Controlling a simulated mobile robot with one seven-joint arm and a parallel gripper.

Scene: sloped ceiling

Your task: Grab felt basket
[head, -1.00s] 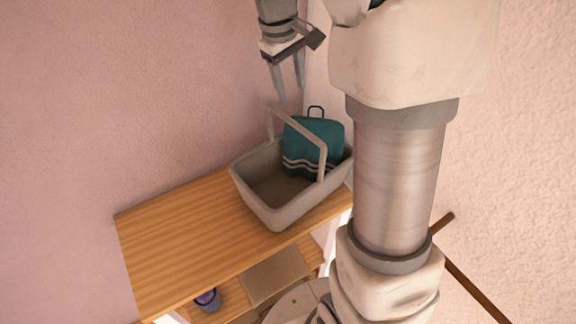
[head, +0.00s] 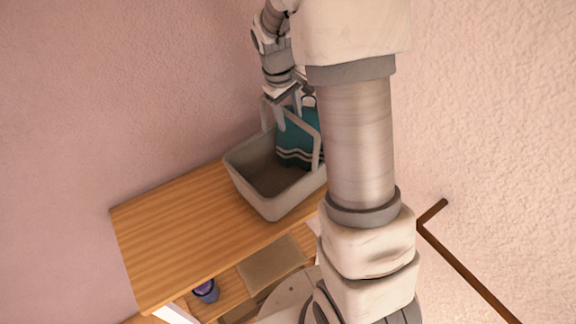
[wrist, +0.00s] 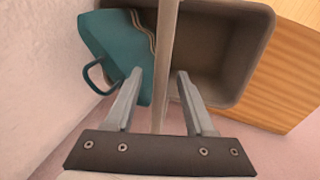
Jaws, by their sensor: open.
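The felt basket (head: 272,202) is a grey open box with an arched handle, standing on the right end of a wooden shelf unit. A teal item (head: 297,140) with light stripes and a loop sits inside it; my arm covers its right side. My gripper (head: 288,112) is at the basket's handle. In the wrist view my gripper (wrist: 158,80) is open, with the grey handle (wrist: 166,50) running between its two fingers. The left finger overlaps the teal item (wrist: 120,45). I cannot tell whether either finger touches the handle.
The wooden top (head: 170,235) is bare left of the basket. A purple-topped cup (head: 206,290) and a flat brown item (head: 271,262) are on the lower shelf. A pink wall (head: 110,90) rises close behind. A dark brown rail (head: 465,270) runs at the right.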

